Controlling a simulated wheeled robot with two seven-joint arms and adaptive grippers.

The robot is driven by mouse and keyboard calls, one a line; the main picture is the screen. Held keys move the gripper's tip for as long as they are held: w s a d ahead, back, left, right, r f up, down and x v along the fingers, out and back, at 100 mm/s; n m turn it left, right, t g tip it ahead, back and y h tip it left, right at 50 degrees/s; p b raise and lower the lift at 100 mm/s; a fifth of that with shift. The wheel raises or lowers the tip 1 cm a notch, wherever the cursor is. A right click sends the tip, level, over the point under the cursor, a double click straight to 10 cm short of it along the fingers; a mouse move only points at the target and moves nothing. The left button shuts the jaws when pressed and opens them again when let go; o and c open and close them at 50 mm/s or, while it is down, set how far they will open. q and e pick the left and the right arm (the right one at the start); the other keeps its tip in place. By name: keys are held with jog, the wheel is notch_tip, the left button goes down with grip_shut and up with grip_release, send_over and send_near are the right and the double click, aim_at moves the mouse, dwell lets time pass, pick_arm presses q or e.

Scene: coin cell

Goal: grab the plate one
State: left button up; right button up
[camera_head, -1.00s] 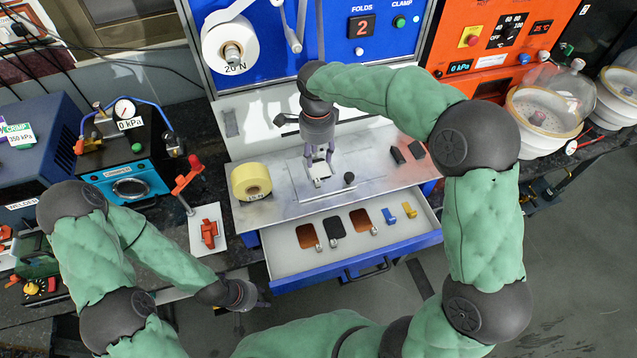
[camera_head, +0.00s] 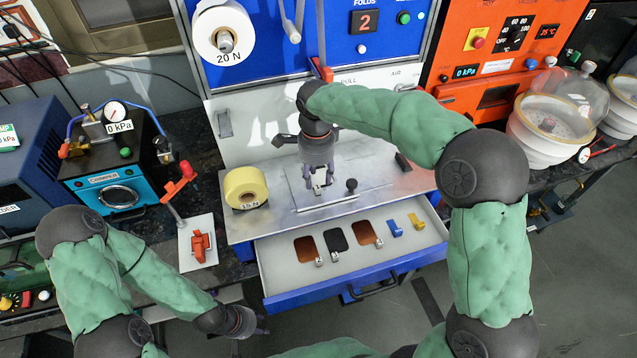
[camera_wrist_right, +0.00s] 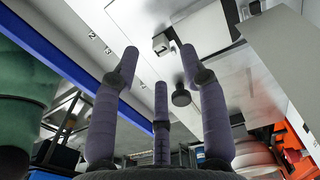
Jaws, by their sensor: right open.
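Two copper-coloured plates (camera_head: 305,248) (camera_head: 362,232) and a black plate (camera_head: 336,240) lie in the open drawer (camera_head: 283,272), each with a small silver tab. My right gripper (camera_head: 320,188) is open, pointing down above the metal worktop behind the drawer. In the right wrist view its fingers (camera_wrist_right: 162,85) are spread with nothing between the tips. A small metal block (camera_wrist_right: 162,43) and a black knob (camera_wrist_right: 181,97) show beyond them. My left gripper (camera_head: 258,326) is left of the drawer front; its fingers are too dark to judge.
A yellow tape roll (camera_head: 245,188) stands on the worktop's left. A blue clip (camera_head: 394,228) and a yellow clip (camera_head: 416,221) lie at the drawer's right. A red-handled lever (camera_head: 182,180) stands at left. A dark block (camera_head: 403,162) is right of the knob.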

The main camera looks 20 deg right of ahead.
aim_at(317, 187)
notch_tip(317, 187, down, 5)
jog(key=shift+f+b, duration=0.1)
jog(key=shift+b, duration=0.95)
grip_shut()
